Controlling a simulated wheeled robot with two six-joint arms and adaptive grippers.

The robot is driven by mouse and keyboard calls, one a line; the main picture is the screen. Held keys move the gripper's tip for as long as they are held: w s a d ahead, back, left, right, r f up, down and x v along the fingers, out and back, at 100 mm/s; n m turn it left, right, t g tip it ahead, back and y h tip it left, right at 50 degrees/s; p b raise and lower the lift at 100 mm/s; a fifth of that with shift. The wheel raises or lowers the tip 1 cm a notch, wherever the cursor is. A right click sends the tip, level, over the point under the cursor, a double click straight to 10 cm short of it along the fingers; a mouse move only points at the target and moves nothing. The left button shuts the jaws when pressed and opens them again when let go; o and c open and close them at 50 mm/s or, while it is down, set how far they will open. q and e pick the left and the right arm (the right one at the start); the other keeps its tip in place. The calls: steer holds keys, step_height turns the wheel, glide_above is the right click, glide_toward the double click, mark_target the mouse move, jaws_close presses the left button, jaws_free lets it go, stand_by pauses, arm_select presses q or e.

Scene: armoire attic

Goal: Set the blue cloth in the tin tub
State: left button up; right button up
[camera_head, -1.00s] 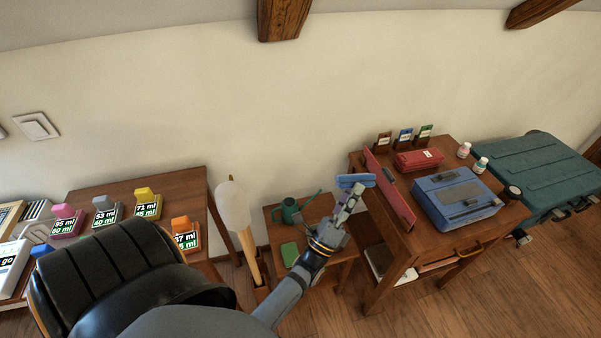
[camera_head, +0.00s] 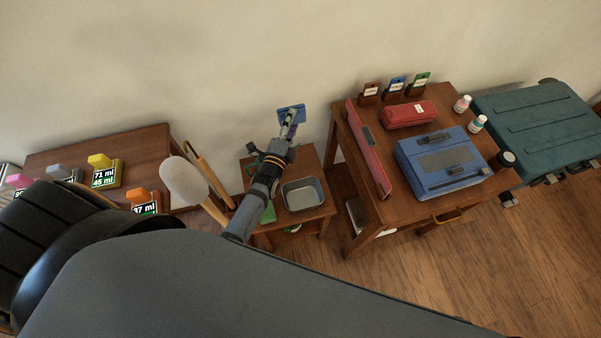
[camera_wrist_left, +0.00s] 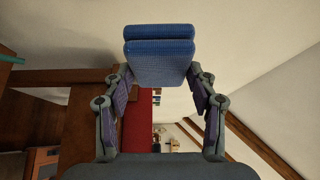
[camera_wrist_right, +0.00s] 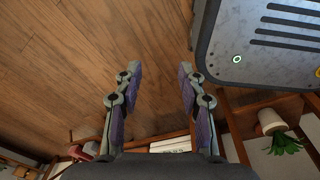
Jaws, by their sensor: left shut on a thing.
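The blue cloth (camera_head: 292,112) is a folded pad in the head view. My left gripper (camera_head: 289,130) is shut on it and holds it in the air, toward the wall side of the small table. In the left wrist view the cloth (camera_wrist_left: 160,58) sits between the two fingertips. The tin tub (camera_head: 305,208) is a grey rectangular basin on the small wooden table; it looks empty. The gripper and cloth are behind and slightly left of the tub in the picture. My right gripper (camera_wrist_right: 160,75) is open and empty above the wooden floor.
A green item (camera_head: 268,213) lies left of the tub, partly behind my left arm. A padded white-headed stick (camera_head: 186,182) stands left of the small table. The desk (camera_head: 388,228) at right holds a red upright panel (camera_head: 370,148) and a blue case (camera_head: 440,165).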

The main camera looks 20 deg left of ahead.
arm_select(q)
steer(key=shift+d+f+n+g, duration=0.1)
steer(key=shift+f+n+g, duration=0.3)
steer(key=shift+g, duration=0.3)
steer(key=shift+s+f+n+g, duration=0.1)
steer(key=shift+f+n+g, duration=0.25)
steer(key=shift+g, duration=0.15)
steer(key=s+d+f+n+g+h+p, duration=0.2)
steer(key=s+d+f+n+g+h, duration=0.3)
steer(key=s+f+g, duration=0.4)
steer(key=s+d+g, duration=0.1)
steer(key=g, duration=0.2)
steer(key=shift+s+d+f+h+p, duration=0.25)
steer(key=shift+s+d+h+p, duration=0.05)
steer(key=shift+s+h, duration=0.1)
arm_select(e)
steer(key=r, duration=0.1)
steer(key=w+r, duration=0.1)
steer(key=r, duration=0.1)
steer(key=shift+d, duration=0.15)
arm_select(q)
step_height(320, 180, down, 12)
steer(key=b, duration=0.8)
steer(key=shift+r+b, duration=0.1)
steer(key=shift+b, duration=0.2)
arm_select(e)
step_height(320, 180, down, 9)
steer(key=shift+r, duration=0.15)
